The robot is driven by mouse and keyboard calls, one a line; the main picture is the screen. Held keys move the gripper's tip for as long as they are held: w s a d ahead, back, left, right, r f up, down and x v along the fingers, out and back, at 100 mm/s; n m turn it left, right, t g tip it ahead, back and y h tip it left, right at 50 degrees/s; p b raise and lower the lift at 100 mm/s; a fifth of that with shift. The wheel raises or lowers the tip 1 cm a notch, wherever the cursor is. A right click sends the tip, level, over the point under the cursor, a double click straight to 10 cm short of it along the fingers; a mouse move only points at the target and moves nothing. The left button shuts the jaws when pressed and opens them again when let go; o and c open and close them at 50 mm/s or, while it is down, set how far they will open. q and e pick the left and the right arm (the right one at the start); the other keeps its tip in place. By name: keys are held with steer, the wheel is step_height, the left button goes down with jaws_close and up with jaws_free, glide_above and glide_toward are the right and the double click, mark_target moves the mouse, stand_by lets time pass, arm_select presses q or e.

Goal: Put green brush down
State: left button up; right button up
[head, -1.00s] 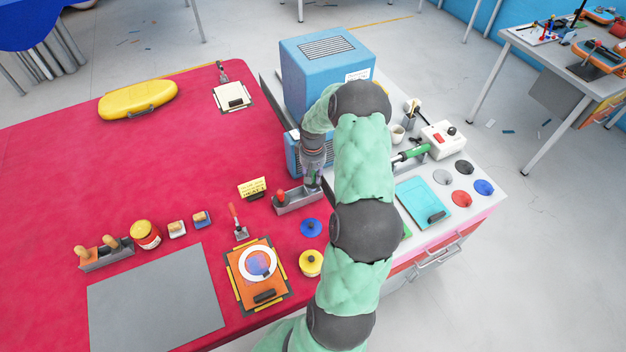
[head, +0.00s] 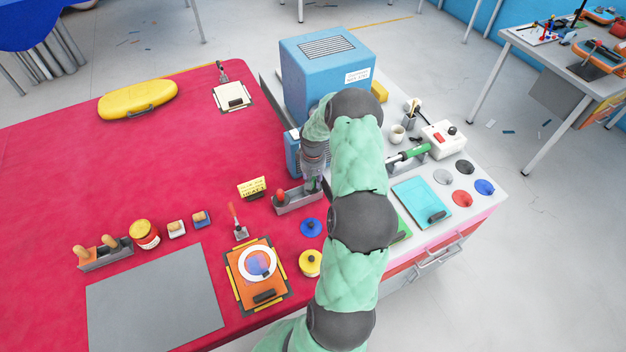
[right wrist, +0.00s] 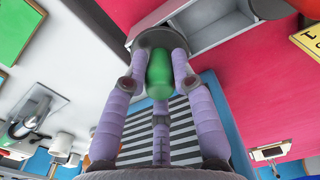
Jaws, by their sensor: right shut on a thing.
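My right gripper (head: 313,184) reaches down at the right end of a grey tray (head: 291,205) on the red table. In the right wrist view its lilac fingers are closed around the green brush (right wrist: 159,72). The rounded green handle points toward the camera, and a dark grey round part (right wrist: 150,40) shows behind it, close to the tray (right wrist: 205,22). Whether the brush touches the tray is unclear. In the head view the brush is mostly hidden by my gripper. My left gripper is out of view.
A red-knobbed tool (head: 281,197) stands in the tray's left part. A yellow sign (head: 252,187) is to its left, and a blue round lid (head: 311,228) is in front. A large blue box (head: 322,75) stands behind my arm. The red table's middle is clear.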

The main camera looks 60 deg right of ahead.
steer(key=shift+f, duration=0.25)
steer(key=o, duration=1)
steer(key=shift+r+p, duration=0.3)
steer(key=shift+r, duration=0.2)
step_height(320, 180, up, 12)
